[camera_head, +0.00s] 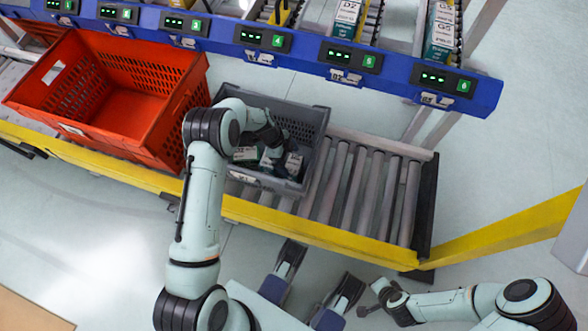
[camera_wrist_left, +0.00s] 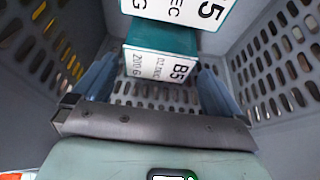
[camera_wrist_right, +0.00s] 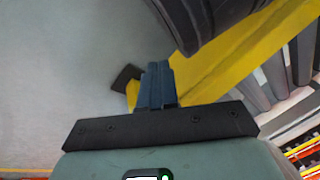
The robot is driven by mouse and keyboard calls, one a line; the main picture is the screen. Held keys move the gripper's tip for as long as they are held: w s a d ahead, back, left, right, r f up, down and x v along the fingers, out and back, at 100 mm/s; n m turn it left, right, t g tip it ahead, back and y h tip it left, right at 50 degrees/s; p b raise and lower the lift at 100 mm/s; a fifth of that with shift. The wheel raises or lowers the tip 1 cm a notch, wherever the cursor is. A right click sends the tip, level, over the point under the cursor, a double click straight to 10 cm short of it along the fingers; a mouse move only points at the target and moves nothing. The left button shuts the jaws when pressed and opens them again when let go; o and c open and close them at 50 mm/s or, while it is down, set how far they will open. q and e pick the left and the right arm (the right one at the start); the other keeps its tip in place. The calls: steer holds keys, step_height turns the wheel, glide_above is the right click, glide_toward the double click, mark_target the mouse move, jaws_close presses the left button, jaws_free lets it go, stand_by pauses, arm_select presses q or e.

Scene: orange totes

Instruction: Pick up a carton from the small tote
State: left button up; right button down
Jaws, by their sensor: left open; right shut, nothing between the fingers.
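The small grey tote (camera_head: 317,145) stands on the conveyor, with a few teal-and-white cartons (camera_head: 245,154) inside. My left arm reaches over it from the left, and its gripper is down inside, partly hidden by the wrist in the head view. In the left wrist view my left gripper (camera_wrist_left: 155,88) is open. A teal carton with a white B5 label (camera_wrist_left: 160,67) lies ahead between its fingers; contact cannot be told. Another white-labelled carton (camera_wrist_left: 178,10) is at the top of that view. My right gripper (camera_wrist_right: 157,85) is shut and empty, away from the tote.
A large orange tote (camera_head: 140,115) stands left of the grey tote. A blue rail (camera_head: 300,50) with green displays runs behind both. Bare rollers (camera_head: 370,190) lie to the right, with a yellow conveyor edge (camera_head: 310,230) in front. Racked cartons (camera_head: 440,35) stand beyond the rail.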

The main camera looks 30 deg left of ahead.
mark_target(293, 163)
arm_select(q)
steer(key=b+x, duration=0.1)
steer(key=x, duration=0.5)
steer(key=shift+d+b, duration=0.15)
steer(key=shift+b, duration=0.15)
arm_select(e)
steer(key=shift+g, duration=0.6)
steer(key=s+f, duration=0.3)
steer(key=shift+s+d, duration=0.15)
steer(key=shift+d, duration=0.1)
arm_select(q)
steer(key=shift+r, duration=0.1)
steer(key=c, duration=0.8)
steer(key=shift+c, duration=0.2)
steer(key=shift+r, duration=0.1)
arm_select(e)
steer(key=shift+r, duration=0.1)
